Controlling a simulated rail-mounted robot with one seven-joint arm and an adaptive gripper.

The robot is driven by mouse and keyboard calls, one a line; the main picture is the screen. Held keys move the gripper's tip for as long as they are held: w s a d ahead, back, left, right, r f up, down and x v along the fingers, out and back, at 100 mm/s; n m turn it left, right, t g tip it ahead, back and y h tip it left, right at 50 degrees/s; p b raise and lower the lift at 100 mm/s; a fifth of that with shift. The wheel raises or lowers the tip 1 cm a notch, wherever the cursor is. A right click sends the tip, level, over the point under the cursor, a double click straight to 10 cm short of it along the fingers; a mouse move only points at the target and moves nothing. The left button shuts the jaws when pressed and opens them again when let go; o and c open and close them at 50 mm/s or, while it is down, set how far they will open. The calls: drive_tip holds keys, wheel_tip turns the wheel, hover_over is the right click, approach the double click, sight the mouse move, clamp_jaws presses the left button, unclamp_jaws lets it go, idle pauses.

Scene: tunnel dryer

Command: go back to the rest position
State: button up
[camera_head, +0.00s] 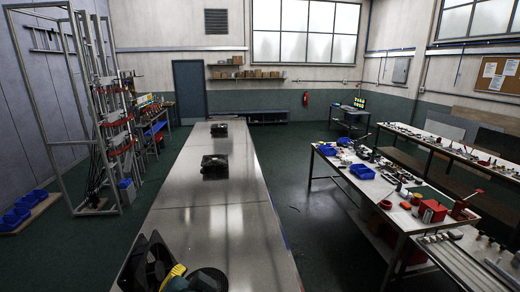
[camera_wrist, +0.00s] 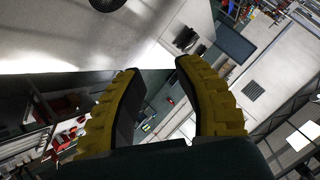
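My gripper (camera_wrist: 157,72) shows in the wrist view with its two yellow ridged fingers spread apart. The gap between them is empty, with only the distant room behind it. In the head view a yellow part of my gripper (camera_head: 174,274) shows at the bottom edge, low over the near end of the long metal table (camera_head: 225,225). The rest of my gripper is cut off or dark there. A black square fan-like object (camera_head: 146,262) is just left of the yellow part in that view. I cannot tell whether they touch.
A round dark grille (camera_head: 210,279) is at the bottom, and a round grille also shows in the wrist view (camera_wrist: 108,3). Two black units (camera_head: 214,162) (camera_head: 219,130) sit farther along the table. A cluttered workbench (camera_head: 400,222) stands right, a metal frame (camera_head: 90,110) left. The mid-table surface is clear.

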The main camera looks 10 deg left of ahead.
drive_tip(key=d+r+m+t+h, duration=0.1)
drive_tip(key=d+r+t+h, duration=0.2)
drive_tip(key=d, duration=1.2)
drive_tip(key=s+d+r+n+t+h, duration=0.1)
drive_tip(key=s+d+r+n+t, duration=0.1)
drive_tip(key=s+d+r+t, duration=0.2)
drive_tip(key=s+d+r+n+t+h, duration=0.1)
drive_tip(key=s+d+r+t, duration=0.3)
drive_tip(key=r, duration=0.5)
drive_tip(key=shift+s+r+n+t+h, duration=0.3)
drive_tip(key=shift+s+n+t, duration=0.3)
drive_tip(key=shift+s, duration=0.5)
drive_tip(key=shift+d, duration=0.15)
